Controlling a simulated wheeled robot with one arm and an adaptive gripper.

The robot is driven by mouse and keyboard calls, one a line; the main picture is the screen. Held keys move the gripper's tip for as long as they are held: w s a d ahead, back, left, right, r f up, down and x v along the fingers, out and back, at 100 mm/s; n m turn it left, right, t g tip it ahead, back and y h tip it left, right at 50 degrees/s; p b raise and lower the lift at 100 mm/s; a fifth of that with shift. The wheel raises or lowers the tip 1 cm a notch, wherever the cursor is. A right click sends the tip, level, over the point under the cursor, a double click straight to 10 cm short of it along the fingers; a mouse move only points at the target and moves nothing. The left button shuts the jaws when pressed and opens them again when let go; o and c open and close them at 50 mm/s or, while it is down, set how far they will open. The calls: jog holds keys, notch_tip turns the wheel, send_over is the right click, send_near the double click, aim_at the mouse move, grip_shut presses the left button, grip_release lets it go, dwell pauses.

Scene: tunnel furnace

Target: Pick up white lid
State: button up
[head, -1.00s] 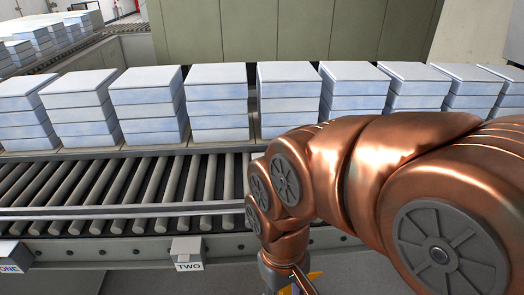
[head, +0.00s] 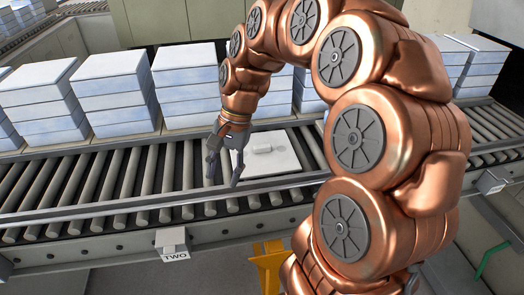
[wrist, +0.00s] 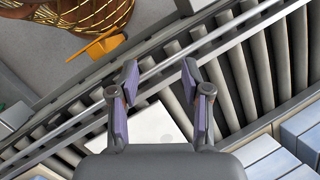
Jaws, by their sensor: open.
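The white lid (head: 278,160) is a flat, pale square plate with a small raised piece on top. It lies on the conveyor rollers in the head view, right of my gripper. My gripper (head: 223,171) is open and empty, pointing down above the rollers at the lid's left side. In the wrist view the open fingers of my gripper (wrist: 160,78) are spread, and part of the lid (wrist: 155,124) shows between and below them. The gripper body hides the rest of the lid there. The exact height of the fingers above the rollers is hard to tell.
The roller conveyor (head: 120,185) runs across the view with a front metal rail. Stacks of pale blocks (head: 115,95) stand in a row behind it. Rollers left of the lid are bare.

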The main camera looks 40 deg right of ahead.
jog(key=w+d+m+t+y+p, duration=0.1)
jog(key=w+d+m, duration=0.25)
jog(key=d, duration=0.25)
jog(key=w+d+m+t+y, duration=0.1)
jog(key=w+d+m, duration=0.25)
jog(key=d, duration=0.25)
jog(key=m+t, duration=0.1)
jog(key=m, duration=0.5)
send_near(263, 146)
jog(key=shift+a+f+p, duration=0.35)
jog(key=shift+a+f, duration=0.05)
jog(key=shift+a, duration=0.25)
jog(key=shift+d+f, duration=0.15)
jog(key=shift+f, duration=0.2)
jog(key=shift+w+a+f+p, duration=0.2)
jog(key=shift+a+f+p, duration=0.25)
jog(key=shift+f, duration=0.15)
jog(key=shift+w+p+x, duration=0.1)
jog(key=shift+p+x, duration=0.5)
jog(key=shift+x, duration=0.8)
jog(key=shift+w+p+x, duration=0.15)
jog(key=shift+p+x, duration=0.45)
jog(key=shift+x, duration=0.85)
jog(key=shift+d, duration=0.15)
grip_shut()
